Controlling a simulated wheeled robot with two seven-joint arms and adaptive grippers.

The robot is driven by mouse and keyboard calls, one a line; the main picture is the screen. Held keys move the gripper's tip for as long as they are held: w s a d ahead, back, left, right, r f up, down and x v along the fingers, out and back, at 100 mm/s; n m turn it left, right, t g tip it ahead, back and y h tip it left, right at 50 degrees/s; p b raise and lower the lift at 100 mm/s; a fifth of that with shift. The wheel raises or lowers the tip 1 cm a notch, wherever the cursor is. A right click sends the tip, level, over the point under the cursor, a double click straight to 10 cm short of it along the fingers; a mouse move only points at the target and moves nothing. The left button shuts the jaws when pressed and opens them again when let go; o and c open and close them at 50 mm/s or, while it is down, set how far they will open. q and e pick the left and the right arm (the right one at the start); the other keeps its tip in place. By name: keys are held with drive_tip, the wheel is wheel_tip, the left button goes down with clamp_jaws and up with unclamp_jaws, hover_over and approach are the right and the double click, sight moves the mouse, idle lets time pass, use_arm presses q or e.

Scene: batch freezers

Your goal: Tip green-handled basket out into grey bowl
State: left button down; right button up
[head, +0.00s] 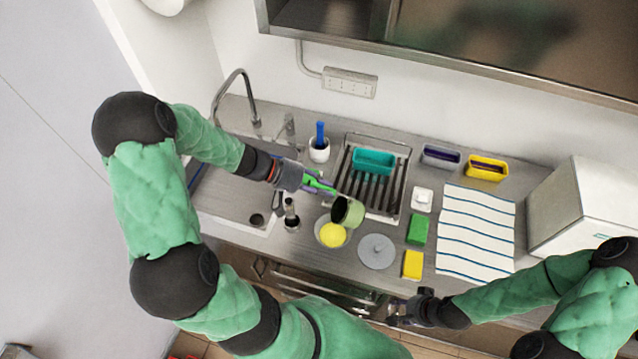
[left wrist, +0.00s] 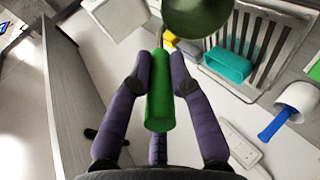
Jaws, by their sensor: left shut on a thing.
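My left gripper (head: 312,183) is shut on the green handle (head: 321,187) of the basket (head: 347,212). In the left wrist view the green handle (left wrist: 159,95) sits between the fingers (left wrist: 159,75), and the basket's dark green body (left wrist: 197,17) is partly cut off at the top. In the head view the basket is tilted on its side above the grey bowl (head: 318,240), its dark mouth facing left. A round yellow mass (head: 332,235) shows in the bowl. The basket's inside is too dark to read. My right gripper (head: 396,311) is off the counter's front edge, away from the basket; its fingers are unclear.
A grey disc (head: 376,251) lies right of the bowl, with green (head: 417,229) and yellow (head: 412,265) blocks beyond. A drying rack (head: 391,188) with a teal tub (head: 374,161) stands behind. The sink and faucet (head: 243,85) are left. A striped cloth (head: 475,233) lies right.

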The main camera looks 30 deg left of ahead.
use_arm(q)
drive_tip(key=shift+w+d+r+g+y+p, duration=0.4)
drive_tip(key=shift+d+r+y+p, duration=0.25)
drive_tip(key=shift+p, duration=0.9)
drive_tip(key=shift+w+d+r+g+y+p, duration=0.45)
drive_tip(key=shift+d+y+p, duration=0.3)
drive_tip(key=shift+p, duration=0.75)
drive_tip(key=shift+w+d+r+g+y+p, duration=0.3)
drive_tip(key=shift+d+r+y+p, duration=0.35)
drive_tip(key=shift+p, duration=0.9)
drive_tip(key=shift+d, duration=0.2)
drive_tip(key=shift+w+d+y, duration=0.1)
drive_tip(key=shift+d+y, duration=0.05)
drive_tip(key=shift+y, duration=0.1)
drive_tip(key=shift+w+d+r+g+y, duration=0.2)
drive_tip(key=shift+d+g+y, duration=0.05)
drive_tip(key=shift+d+y, duration=0.05)
drive_tip(key=shift+d+f, duration=0.1)
drive_tip(key=shift+d, duration=0.1)
drive_tip(key=shift+w+d+f+g+y, duration=0.15)
drive_tip(key=shift+w+d+g+y, duration=0.25)
drive_tip(key=shift+d+y, duration=0.3)
drive_tip(key=shift+w+d+f+g+y, duration=0.15)
drive_tip(key=shift+w+d+g+y, duration=0.25)
drive_tip(key=shift+y, duration=0.4)
drive_tip(key=b, duration=0.1)
drive_tip(key=d+y+b, duration=0.1)
drive_tip(key=w+d+g+y+b, duration=0.1)
drive_tip(key=shift+f+b, duration=0.25)
drive_tip(key=shift+b, duration=0.05)
